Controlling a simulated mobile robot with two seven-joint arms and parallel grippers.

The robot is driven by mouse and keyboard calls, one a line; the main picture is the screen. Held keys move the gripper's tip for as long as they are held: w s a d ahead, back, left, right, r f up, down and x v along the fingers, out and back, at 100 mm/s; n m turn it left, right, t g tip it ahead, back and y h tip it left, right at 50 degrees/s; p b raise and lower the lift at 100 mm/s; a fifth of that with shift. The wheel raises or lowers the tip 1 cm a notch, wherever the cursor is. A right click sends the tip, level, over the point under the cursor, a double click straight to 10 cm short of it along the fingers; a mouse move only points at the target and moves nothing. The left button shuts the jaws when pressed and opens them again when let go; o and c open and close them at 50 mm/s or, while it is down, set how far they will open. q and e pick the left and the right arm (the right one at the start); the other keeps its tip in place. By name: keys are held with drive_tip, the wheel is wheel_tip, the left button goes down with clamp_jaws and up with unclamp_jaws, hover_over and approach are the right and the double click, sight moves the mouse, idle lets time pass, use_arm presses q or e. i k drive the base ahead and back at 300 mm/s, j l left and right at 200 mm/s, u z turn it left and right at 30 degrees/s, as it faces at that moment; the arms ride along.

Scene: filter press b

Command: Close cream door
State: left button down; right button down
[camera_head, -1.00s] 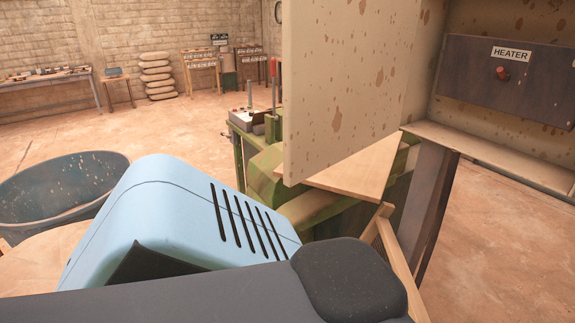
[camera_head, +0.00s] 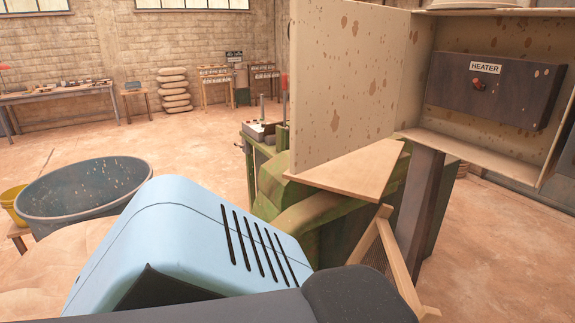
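The cream door (camera_head: 350,85), spotted with brown rust marks, stands swung open at the left side of a cream cabinet (camera_head: 420,75). Inside the cabinet is a dark panel with a HEATER label (camera_head: 485,68) and a red knob (camera_head: 479,84). The cabinet's front is open to me. Blue and dark grey parts of my own body fill the lower left and middle of the view. Neither of my grippers shows, and nothing of mine is seen touching the door.
A green machine (camera_head: 325,215) with a wooden board (camera_head: 355,168) on top stands below the door. A dark post (camera_head: 420,205) and wooden brace (camera_head: 392,260) stand under the cabinet. A blue-grey tub (camera_head: 85,195) is at left.

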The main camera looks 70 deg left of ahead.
sight(347, 56)
drive_tip(key=u, duration=1.2)
